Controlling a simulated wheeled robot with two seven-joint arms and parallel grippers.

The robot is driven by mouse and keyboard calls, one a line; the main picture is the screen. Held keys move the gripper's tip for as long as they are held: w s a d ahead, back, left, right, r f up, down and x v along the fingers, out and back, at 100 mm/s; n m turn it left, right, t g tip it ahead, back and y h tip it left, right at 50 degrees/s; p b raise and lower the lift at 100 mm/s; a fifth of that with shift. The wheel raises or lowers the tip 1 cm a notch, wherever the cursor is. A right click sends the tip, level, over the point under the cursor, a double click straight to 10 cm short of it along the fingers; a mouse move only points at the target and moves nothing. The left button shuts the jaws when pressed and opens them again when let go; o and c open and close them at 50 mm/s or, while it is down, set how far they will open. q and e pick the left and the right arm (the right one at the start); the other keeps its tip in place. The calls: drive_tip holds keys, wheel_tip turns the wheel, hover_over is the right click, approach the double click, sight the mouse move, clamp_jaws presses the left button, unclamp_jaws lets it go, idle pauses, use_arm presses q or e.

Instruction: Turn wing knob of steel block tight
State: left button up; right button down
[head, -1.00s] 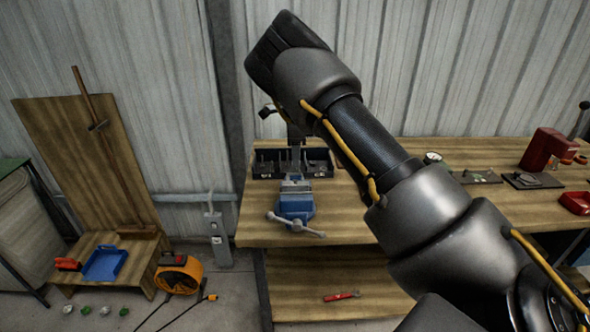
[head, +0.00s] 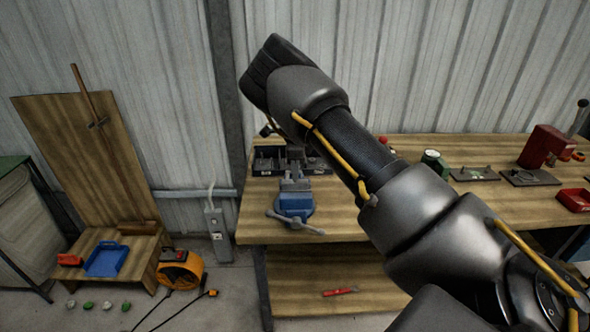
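A blue vise (head: 296,203) stands at the front edge of the workbench, with its grey handle towards me. A small grey steel piece (head: 295,184) shows at the top of the vise jaws; I cannot tell whether it is the steel block. I cannot make out a wing knob. My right arm comes in from the lower right and reaches over the bench. My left gripper is not in view.
A dark divided tray (head: 265,162) sits behind the vise. A gauge (head: 434,160), flat plates, a red press (head: 545,146) and a red bin (head: 574,200) are on the bench at right. A red-handled tool (head: 340,292) lies on the lower shelf.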

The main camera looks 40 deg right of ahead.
drive_tip(key=shift+m, duration=0.3)
drive_tip(key=m+p, duration=0.1)
drive_tip(key=m, duration=0.4)
drive_tip(key=shift+m, duration=0.3)
drive_tip(key=m, duration=0.5)
drive_tip(key=m+p, duration=0.1)
drive_tip(key=m, duration=0.5)
drive_tip(key=shift+m, duration=0.4)
drive_tip(key=m, duration=0.6)
drive_tip(key=c, duration=1.5)
unclamp_jaws()
drive_tip(key=shift+c, duration=0.2)
